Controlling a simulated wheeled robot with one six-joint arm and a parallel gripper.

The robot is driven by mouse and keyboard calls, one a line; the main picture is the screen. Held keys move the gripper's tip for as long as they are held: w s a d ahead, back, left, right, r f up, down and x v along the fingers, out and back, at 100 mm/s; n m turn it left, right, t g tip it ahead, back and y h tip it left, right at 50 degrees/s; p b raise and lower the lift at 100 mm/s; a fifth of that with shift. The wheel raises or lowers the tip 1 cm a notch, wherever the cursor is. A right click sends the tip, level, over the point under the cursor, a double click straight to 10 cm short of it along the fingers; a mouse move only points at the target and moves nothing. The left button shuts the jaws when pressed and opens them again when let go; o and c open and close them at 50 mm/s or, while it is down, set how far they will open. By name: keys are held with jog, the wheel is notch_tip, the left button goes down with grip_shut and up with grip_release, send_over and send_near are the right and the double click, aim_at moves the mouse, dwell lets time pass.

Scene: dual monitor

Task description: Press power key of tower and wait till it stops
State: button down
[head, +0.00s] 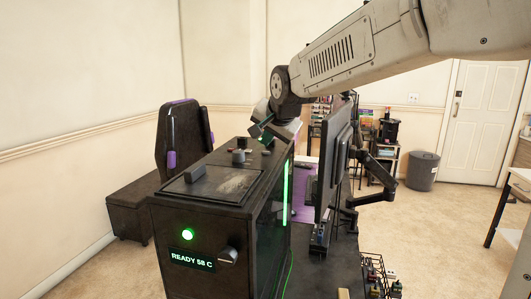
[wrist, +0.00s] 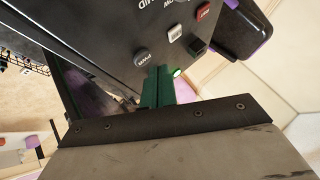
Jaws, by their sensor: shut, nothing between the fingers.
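The tower (head: 205,245) is a dark case in the middle of the head view. Its near face has a lit green light (head: 187,234), a display (head: 191,260) reading "READY 58 C" and a knob (head: 228,256). My gripper (head: 262,127) is over the far end of the tower's top. In the wrist view my gripper (wrist: 158,72) shows shut green fingers, empty, beside a round grey key (wrist: 141,55) whose lettering seems to read PWR. A lit green lamp (wrist: 177,72) is right of the tips. I cannot tell whether the fingers touch the panel.
A grey key (wrist: 175,33) and a red key (wrist: 204,11) are on the same panel. A monitor (head: 333,155) on an arm stands right of the tower. A chair (head: 182,140) is behind left. Open floor lies at the right, with a bin (head: 422,171).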

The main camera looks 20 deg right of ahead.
aim_at(267, 153)
jog(key=shift+f, duration=0.2)
jog(key=shift+f, duration=0.25)
jog(key=shift+f, duration=0.4)
dwell(0.5)
dwell(0.3)
jog(key=shift+r, duration=0.8)
jog(key=shift+r, duration=0.1)
jog(key=shift+r, duration=2.45)
